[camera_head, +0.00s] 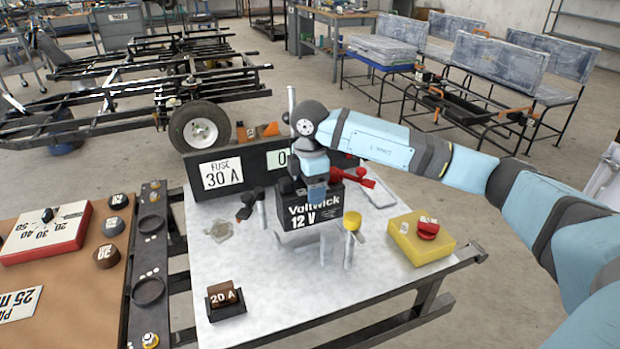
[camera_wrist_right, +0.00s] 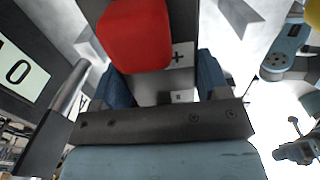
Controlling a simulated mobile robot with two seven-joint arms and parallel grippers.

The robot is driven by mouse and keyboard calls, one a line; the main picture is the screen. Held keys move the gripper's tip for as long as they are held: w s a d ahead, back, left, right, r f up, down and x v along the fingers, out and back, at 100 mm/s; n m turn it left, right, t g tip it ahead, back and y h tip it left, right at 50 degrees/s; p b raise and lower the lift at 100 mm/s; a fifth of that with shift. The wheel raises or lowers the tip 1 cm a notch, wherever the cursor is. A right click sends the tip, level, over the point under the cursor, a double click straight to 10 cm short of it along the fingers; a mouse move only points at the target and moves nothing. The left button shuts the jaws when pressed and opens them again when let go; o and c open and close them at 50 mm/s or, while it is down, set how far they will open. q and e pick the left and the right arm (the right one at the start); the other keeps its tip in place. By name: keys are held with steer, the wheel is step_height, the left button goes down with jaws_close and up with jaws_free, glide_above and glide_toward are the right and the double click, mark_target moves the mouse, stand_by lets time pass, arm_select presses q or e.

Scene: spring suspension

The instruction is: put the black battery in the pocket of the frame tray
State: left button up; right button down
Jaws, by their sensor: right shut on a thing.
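The black battery (camera_head: 312,211), marked Voltwick 12 V, is upright over the pale tray surface (camera_head: 230,270) on a dark metal frame. My right gripper (camera_head: 316,183) is shut on it from above. In the right wrist view, the jaws (camera_wrist_right: 165,90) flank the battery's top, with its plus label (camera_wrist_right: 180,55) and a red part (camera_wrist_right: 135,35) beyond. Thin light posts (camera_head: 348,250) stand around and in front of the battery. I cannot tell whether its underside touches the tray or is in the pocket. My left gripper is out of view.
A dark panel (camera_head: 257,178) with a FUSE 30 A label stands behind. A yellow block (camera_head: 420,240) with a red knob is at right, and a brown 20 A fuse (camera_head: 223,295) at front left. A brown board (camera_head: 75,270) with small parts is further left.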

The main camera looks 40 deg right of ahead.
steer(key=shift+f+b, duration=0.85)
steer(key=shift+f, duration=1.85)
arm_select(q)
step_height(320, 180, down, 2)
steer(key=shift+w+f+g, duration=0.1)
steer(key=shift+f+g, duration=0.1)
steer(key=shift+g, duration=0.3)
arm_select(e)
steer(key=shift+c, duration=2.1)
jaws_free()
steer(key=shift+f, duration=0.2)
steer(key=o, duration=0.3)
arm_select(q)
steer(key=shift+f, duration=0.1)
